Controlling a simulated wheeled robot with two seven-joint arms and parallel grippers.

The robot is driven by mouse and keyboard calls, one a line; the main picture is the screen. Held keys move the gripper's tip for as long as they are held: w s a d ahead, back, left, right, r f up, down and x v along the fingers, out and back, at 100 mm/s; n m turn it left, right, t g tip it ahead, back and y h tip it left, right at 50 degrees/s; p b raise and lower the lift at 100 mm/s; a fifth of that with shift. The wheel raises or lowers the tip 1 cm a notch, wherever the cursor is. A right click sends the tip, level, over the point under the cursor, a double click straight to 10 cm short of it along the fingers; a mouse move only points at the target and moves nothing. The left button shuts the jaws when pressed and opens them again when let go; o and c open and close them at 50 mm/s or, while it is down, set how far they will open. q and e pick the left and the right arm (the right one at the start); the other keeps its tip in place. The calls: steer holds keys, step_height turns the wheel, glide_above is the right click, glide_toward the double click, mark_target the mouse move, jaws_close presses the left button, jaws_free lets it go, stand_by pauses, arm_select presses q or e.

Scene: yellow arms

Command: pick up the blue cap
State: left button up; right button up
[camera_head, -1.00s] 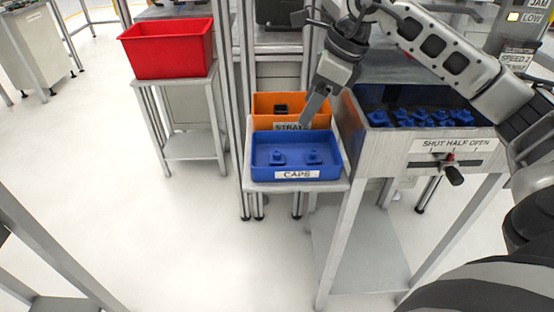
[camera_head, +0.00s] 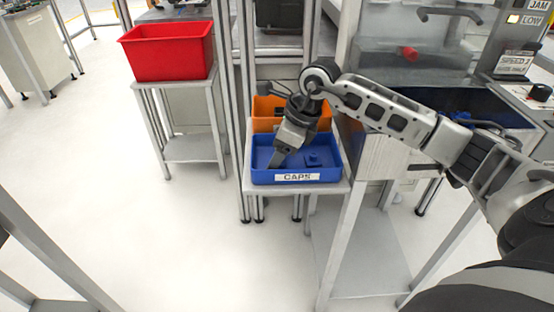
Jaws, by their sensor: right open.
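A blue bin (camera_head: 334,176) labelled CAPS stands on a small metal shelf. One blue cap (camera_head: 313,160) shows in its right half. My right gripper (camera_head: 275,162) points down into the left half of the bin, with its jaws open. It covers the spot of a second blue cap, which is hidden now, so I cannot tell whether the fingers are around it or touch it. My left gripper is not in view.
An orange bin (camera_head: 262,107) stands right behind the blue bin, partly covered by my gripper. A metal hopper (camera_head: 372,160) with blue pieces is close on the right, under my right arm. A red bin (camera_head: 168,56) stands on a table at left. The floor in front is clear.

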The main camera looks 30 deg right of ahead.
steer(key=shift+f, duration=0.1)
steer(key=c, duration=1.1)
steer(key=shift+c, duration=0.2)
